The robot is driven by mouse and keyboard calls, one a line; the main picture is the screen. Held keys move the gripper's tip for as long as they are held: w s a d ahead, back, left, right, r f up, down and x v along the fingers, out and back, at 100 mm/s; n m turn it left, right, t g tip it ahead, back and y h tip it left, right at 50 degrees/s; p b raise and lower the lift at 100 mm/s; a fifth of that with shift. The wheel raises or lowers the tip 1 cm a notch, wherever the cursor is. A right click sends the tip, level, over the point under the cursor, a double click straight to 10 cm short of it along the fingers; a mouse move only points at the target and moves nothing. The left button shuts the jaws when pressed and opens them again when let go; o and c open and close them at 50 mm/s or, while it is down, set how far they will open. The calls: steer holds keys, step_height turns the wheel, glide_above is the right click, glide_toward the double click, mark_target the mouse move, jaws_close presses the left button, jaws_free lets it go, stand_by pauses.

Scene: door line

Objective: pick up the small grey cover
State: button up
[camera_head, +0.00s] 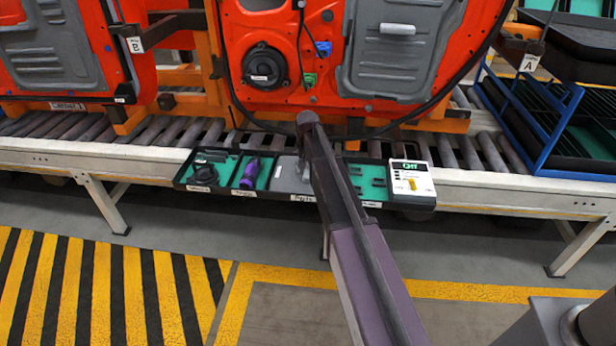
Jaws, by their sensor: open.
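The small grey cover (289,176) lies in a middle compartment of the long dark tray (262,194) at the front of the conveyor. My arm reaches up from the bottom of the picture and crosses the tray just right of the cover, hiding part of that compartment. My gripper cannot be made out; only arm links show, so I cannot tell how it stands to the cover.
The tray also holds a dark part (203,172), a purple tool (250,173) and a white box marked "Off" (412,180). Orange door panels (283,60) stand behind on the roller conveyor (105,152). A blue rack (560,125) is at right. Striped floor (95,290) lies in front.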

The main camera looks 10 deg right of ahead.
steer(key=shift+f, duration=0.2)
stand_by(0.4)
jaws_close()
